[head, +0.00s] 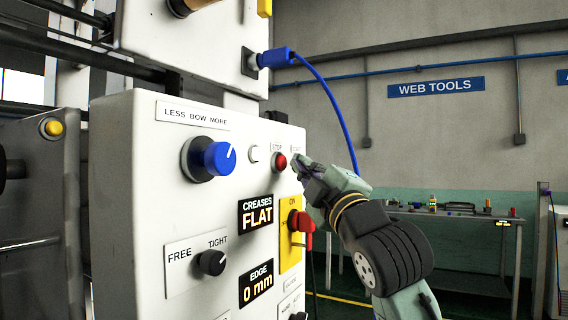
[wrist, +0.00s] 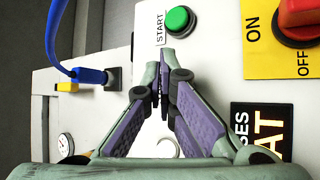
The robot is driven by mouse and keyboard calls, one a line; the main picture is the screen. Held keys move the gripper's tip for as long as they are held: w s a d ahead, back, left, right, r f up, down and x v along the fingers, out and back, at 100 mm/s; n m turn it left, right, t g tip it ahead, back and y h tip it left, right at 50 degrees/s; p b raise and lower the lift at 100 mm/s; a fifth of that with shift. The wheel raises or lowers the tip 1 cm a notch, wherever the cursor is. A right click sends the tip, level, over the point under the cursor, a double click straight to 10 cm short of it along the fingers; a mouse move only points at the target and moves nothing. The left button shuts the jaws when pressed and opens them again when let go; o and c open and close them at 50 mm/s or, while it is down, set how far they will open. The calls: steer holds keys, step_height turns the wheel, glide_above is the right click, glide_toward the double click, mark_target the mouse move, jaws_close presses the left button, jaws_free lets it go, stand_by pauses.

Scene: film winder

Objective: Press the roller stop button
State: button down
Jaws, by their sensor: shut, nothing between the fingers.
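The red STOP button (head: 280,161) sits on the white control panel (head: 140,200), under its STOP label. My gripper (head: 299,163) is just right of it in the head view, with its fingers pointing at the panel. In the wrist view my gripper (wrist: 162,88) is shut and empty, its fingertips together in front of the panel. The red STOP button does not show there; the fingers seem to cover it. The green START button (wrist: 180,19) shows just beyond the fingertips, and my gripper hides it in the head view. I cannot tell whether the fingertips touch the panel.
A white round button (head: 254,153) is left of STOP. A blue knob (head: 213,158) sticks out farther left. Below are a red rotary switch (head: 300,221) on a yellow plate and a black knob (head: 212,262). A blue cable (head: 335,105) hangs behind my arm.

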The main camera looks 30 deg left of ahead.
steer(key=shift+a, duration=0.15)
steer(key=shift+a, duration=0.3)
steer(key=shift+a, duration=0.5)
stand_by(0.6)
steer(key=shift+d, duration=0.95)
steer(key=d, duration=0.5)
steer(key=shift+s, duration=0.1)
stand_by(1.9)
